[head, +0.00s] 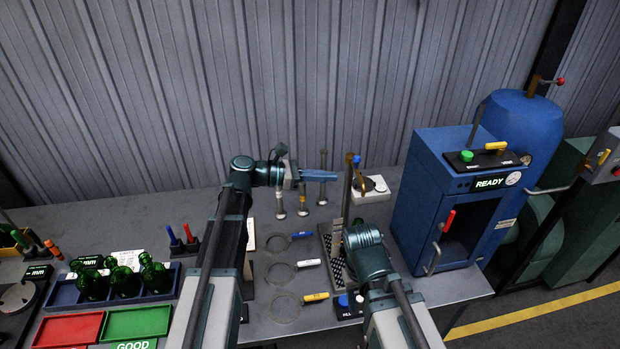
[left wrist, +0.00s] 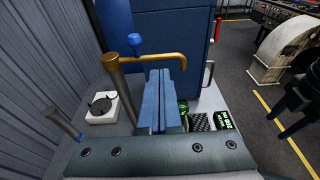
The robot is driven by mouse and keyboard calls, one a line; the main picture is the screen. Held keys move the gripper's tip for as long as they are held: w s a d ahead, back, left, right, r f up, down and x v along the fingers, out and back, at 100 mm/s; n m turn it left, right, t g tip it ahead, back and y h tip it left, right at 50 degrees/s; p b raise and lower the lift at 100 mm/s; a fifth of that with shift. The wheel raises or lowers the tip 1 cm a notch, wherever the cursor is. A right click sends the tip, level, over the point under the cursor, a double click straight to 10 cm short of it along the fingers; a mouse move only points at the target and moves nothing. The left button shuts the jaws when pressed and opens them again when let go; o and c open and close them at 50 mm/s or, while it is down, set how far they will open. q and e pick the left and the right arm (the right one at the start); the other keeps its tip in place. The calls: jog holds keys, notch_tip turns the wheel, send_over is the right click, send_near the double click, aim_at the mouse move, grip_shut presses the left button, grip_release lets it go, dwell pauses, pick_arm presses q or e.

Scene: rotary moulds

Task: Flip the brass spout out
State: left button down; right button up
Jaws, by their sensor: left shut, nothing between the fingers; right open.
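The blue READY cabinet (head: 448,205) stands right of the post. A white block with a black round top (head: 373,189) sits behind it. Green bottles (head: 123,281) and trays (head: 136,322) are far left.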

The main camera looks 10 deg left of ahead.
aim_at(357, 170)
pick_arm(q)
jog(key=x, duration=0.6)
jog(key=shift+b, duration=0.4)
pick_arm(e)
jog(key=shift+f, duration=0.55)
pick_arm(q)
jog(key=shift+s, duration=0.1)
